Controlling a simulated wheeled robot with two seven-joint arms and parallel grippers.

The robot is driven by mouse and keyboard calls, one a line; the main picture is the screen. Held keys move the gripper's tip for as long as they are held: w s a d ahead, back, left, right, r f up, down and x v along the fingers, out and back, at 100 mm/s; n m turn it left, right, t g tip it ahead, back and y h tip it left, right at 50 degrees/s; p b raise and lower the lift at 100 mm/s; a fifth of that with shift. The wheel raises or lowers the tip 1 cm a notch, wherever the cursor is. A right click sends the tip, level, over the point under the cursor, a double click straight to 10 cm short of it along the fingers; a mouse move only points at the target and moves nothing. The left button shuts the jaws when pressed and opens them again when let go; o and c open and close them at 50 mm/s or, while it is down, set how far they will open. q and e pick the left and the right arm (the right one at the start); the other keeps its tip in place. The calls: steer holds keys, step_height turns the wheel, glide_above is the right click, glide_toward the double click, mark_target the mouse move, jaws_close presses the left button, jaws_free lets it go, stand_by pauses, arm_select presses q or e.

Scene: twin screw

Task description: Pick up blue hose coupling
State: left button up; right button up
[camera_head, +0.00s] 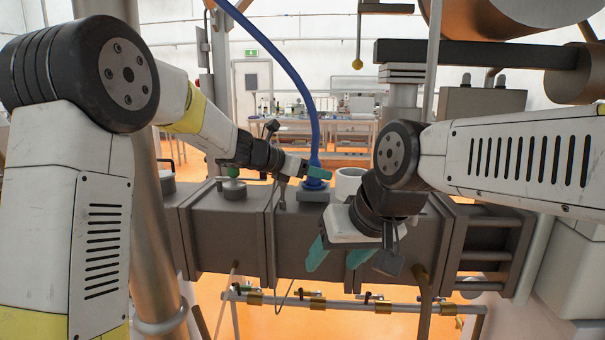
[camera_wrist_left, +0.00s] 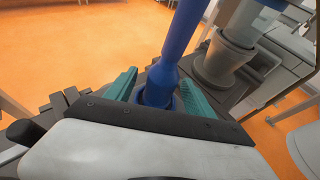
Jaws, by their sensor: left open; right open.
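The blue hose coupling (camera_head: 315,182) sits upright on top of the grey machine housing (camera_head: 300,235), at the lower end of a blue hose. My left gripper (camera_head: 307,170) reaches in from the left at the coupling's height. In the left wrist view the coupling (camera_wrist_left: 159,88) stands between the two teal fingers of this open gripper (camera_wrist_left: 160,95). Its base is partly hidden by the gripper body, and I cannot tell whether either finger touches it. My right gripper (camera_head: 338,256) is open and empty, pointing down in front of the housing.
The blue hose (camera_head: 298,75) arcs up and to the left from the coupling. A pale cylindrical fitting (camera_head: 349,181) stands just right of the coupling. A pipe rail with brass fittings (camera_head: 318,302) runs below the housing.

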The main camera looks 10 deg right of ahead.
arm_select(q)
steer(key=shift+d, duration=0.1)
jaws_close()
stand_by(0.3)
step_height(320, 180, up, 16)
stand_by(1.5)
stand_by(0.3)
